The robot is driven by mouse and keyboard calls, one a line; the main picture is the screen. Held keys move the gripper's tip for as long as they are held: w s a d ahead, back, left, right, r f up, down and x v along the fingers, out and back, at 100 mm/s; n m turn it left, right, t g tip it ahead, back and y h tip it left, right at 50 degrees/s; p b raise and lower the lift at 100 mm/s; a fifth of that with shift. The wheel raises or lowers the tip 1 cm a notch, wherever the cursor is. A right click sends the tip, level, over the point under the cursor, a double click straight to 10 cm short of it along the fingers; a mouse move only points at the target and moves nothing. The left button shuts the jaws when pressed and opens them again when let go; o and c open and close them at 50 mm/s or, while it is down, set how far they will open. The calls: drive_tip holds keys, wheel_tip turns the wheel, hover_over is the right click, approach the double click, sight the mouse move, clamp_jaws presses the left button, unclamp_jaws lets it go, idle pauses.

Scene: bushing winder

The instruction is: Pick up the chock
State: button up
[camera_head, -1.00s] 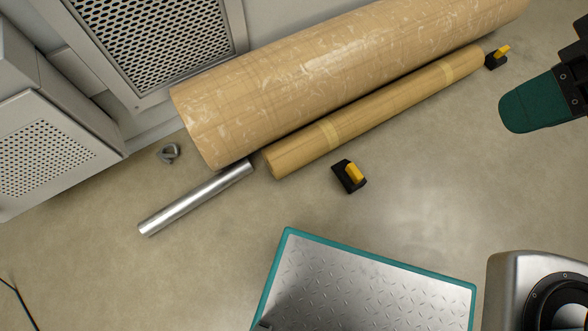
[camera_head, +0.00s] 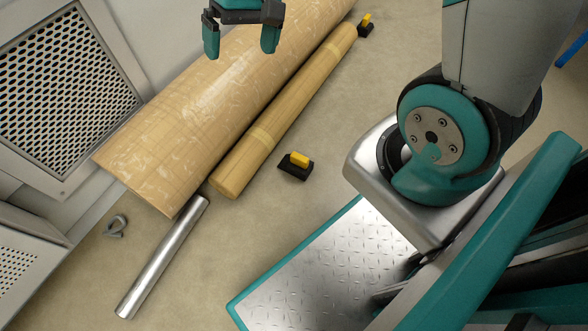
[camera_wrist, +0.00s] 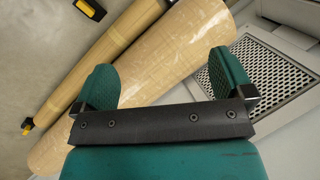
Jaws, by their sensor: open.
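Two black chocks with yellow tops lie on the floor beside the thin brown roll. The nearer chock (camera_head: 295,167) is by the roll's near end, and the farther chock (camera_head: 365,26) is by its far end.
A large wrapped roll (camera_head: 220,95) lies beside the thin roll (camera_head: 275,125). A metal tube (camera_head: 163,258) and a small grey bracket (camera_head: 116,227) lie at the lower left. Grey cabinets with perforated panels (camera_head: 60,85) stand at the left.

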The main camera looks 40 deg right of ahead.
drive_tip(key=w+d+f+m+b, duration=0.1)
drive_tip(key=w+d+f+m, duration=0.25)
drive_tip(key=f, duration=0.25)
drive_tip(key=w+d+f+m+b, duration=0.1)
drive_tip(key=w+d+f+m, duration=0.1)
drive_tip(key=d+f, duration=0.4)
drive_tip(key=m+b, duration=0.1)
drive_tip(key=m, duration=0.4)
hover_over(300, 156)
drive_tip(key=w+d, duration=0.3)
drive_tip(key=w, duration=0.1)
wheel_tip(300, 156, down, 17)
drive_tip(key=s+f+b, duration=0.1)
drive_tip(key=f+b, duration=0.1)
drive_tip(key=f, duration=0.4)
drive_tip(key=s+f+m+b, duration=0.1)
drive_tip(key=f+b, duration=0.2)
drive_tip(key=f, duration=0.3)
drive_tip(key=s+a+f+m+g+b, duration=0.1)
drive_tip(key=f+b, duration=0.1)
drive_tip(key=f, duration=0.3)
drive_tip(key=shift+s+f+m+y+b, duration=0.25)
drive_tip(key=shift+s+f+y+b, duration=0.05)
drive_tip(key=shift+s+f, duration=0.1)
drive_tip(key=b+x, duration=0.5)
drive_tip(key=shift+a+f, duration=0.15)
drive_tip(key=shift+f, duration=0.25)
drive_tip(key=shift+r, duration=0.1)
drive_tip(key=c, duration=1.7)
